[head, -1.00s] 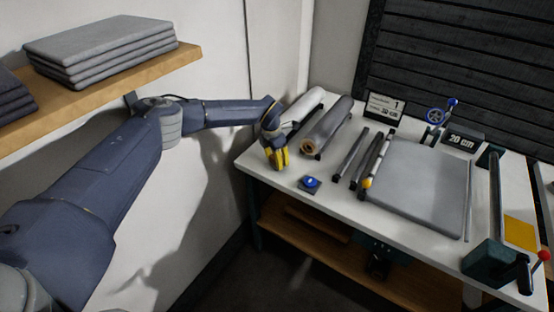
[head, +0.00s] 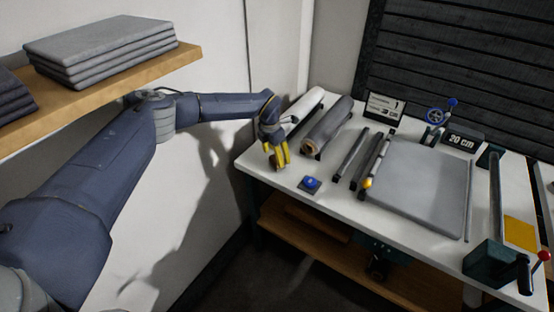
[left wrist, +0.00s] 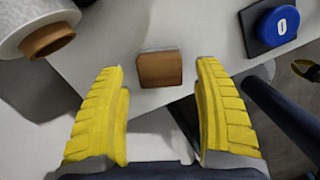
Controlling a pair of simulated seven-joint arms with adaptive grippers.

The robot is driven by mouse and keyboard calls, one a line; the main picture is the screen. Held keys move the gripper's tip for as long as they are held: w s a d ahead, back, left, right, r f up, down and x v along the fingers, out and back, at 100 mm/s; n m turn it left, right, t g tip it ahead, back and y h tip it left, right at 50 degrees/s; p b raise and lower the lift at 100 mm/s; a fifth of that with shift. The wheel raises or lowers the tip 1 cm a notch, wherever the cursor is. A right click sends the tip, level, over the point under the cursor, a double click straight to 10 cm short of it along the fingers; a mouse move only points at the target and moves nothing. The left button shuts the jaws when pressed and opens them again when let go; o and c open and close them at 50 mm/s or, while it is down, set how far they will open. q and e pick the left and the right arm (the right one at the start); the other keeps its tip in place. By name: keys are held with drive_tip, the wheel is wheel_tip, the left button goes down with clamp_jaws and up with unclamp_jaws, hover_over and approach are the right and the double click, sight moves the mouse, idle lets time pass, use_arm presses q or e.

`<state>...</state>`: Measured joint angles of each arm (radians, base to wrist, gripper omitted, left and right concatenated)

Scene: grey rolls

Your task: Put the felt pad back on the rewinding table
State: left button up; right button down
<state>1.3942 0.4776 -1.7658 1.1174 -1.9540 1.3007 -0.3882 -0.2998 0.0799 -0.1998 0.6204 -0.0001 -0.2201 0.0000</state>
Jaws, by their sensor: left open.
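A small brown block with a pale top edge (left wrist: 160,68) is near the table edge in the left wrist view; I cannot tell for sure if it is the felt pad. My left gripper (head: 276,160) is at the left end of the white table (head: 270,178). In the left wrist view its yellow fingers (left wrist: 160,75) are open, one on each side of the block, with gaps. A large flat grey sheet (head: 415,185) lies on the table. My right gripper is not in view.
A grey roll (head: 328,125) and a white roll (head: 303,108) lie behind the gripper. A blue button (head: 311,182) is right of it, near the front edge. Dark bars (head: 352,155) lie farther right. A shelf (head: 100,97) holds grey stacks at upper left.

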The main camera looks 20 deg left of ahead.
sight(275, 159)
use_arm(q)
drive_tip(key=shift+s+a+r, duration=0.1)
drive_tip(key=shift+s+r, duration=0.05)
drive_tip(key=shift+r, duration=1.1)
drive_tip(key=shift+s+a+r, duration=0.1)
drive_tip(key=shift+s+r, duration=0.05)
drive_tip(key=shift+r, duration=1.1)
